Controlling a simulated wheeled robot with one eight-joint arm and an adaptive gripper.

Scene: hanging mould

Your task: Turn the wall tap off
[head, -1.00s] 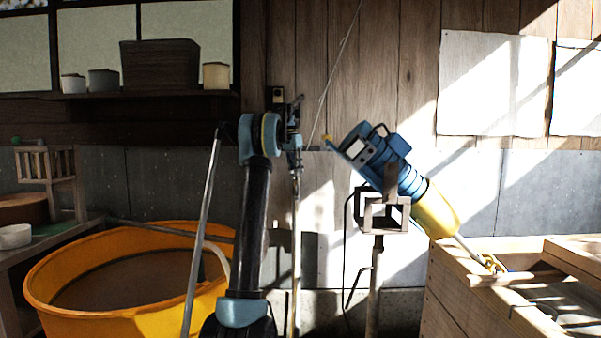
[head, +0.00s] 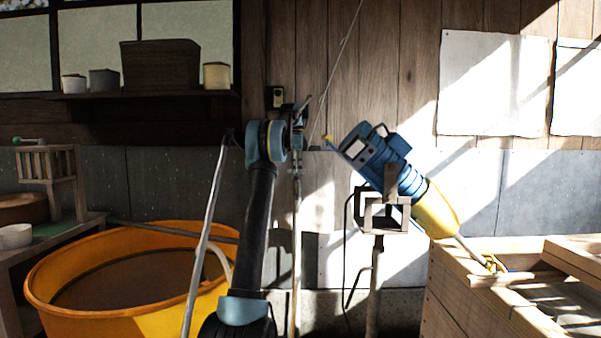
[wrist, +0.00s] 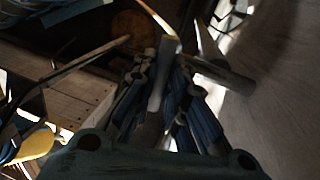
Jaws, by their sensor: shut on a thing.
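The wall tap is small and largely hidden behind my gripper in the head view. It stands on the wall at the top of a thin upright pipe (head: 296,230). My gripper (head: 299,138) is at the tap, up against the wall. In the wrist view, the fingers of my gripper (wrist: 163,88) are closed around a grey bar-like tap handle (wrist: 160,80). A second grey metal part (wrist: 215,70) reaches out to the right beside the fingers. The dim light hides how far the handle is turned.
A blue and yellow machine (head: 385,165) on a stand is close to the right of my gripper. An orange tub (head: 130,322) stands at lower left, and a wooden crate (head: 445,290) at lower right. A shelf (head: 150,94) with pots is at upper left.

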